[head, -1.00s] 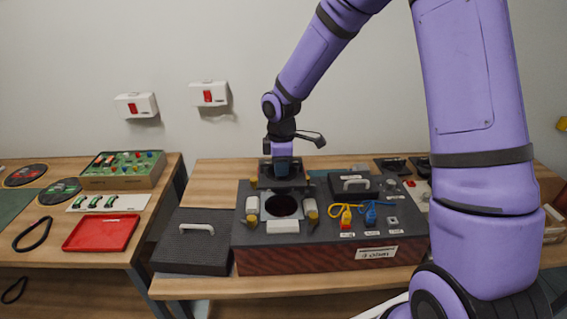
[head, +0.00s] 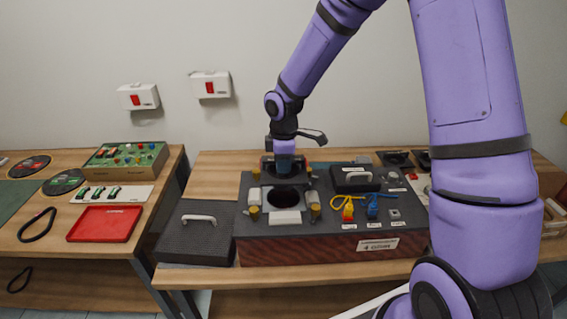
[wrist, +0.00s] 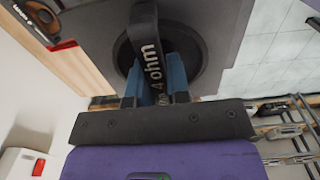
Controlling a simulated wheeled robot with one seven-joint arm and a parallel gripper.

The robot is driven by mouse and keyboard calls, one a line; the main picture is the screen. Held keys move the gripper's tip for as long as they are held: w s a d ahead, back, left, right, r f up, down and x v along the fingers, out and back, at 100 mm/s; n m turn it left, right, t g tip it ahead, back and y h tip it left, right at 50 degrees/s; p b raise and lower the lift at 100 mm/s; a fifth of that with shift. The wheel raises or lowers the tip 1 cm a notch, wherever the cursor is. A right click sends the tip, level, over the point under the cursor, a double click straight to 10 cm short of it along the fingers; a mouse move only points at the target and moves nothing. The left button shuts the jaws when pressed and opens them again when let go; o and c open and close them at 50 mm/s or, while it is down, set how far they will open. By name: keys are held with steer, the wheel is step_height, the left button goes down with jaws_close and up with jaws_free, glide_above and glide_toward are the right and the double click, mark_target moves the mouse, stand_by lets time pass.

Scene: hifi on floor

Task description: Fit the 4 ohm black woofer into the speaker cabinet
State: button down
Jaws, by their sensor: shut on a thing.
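My gripper (head: 284,172) has blue fingers and is shut on the strap handle of the black woofer (head: 268,165). In the wrist view the woofer's grey-black square frame (wrist: 227,30) fills the upper middle, and its strap (wrist: 146,45) reads "4 ohm" between the fingers (wrist: 153,88). In the head view the woofer is at the back edge of the round opening (head: 286,196) in the speaker cabinet (head: 300,253). The opening looks dark and empty. The cabinet's front label (head: 378,246) appears to read "4 ohm". Whether the woofer touches the cabinet cannot be told.
More black speakers (head: 395,159) lie behind right.

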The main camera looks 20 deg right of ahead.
steer(key=shift+f, duration=4.85)
steer(key=c, duration=1)
jaws_free()
step_height(320, 180, up, 11)
steer(key=shift+s+f, duration=0.1)
steer(key=shift+r, duration=4.05)
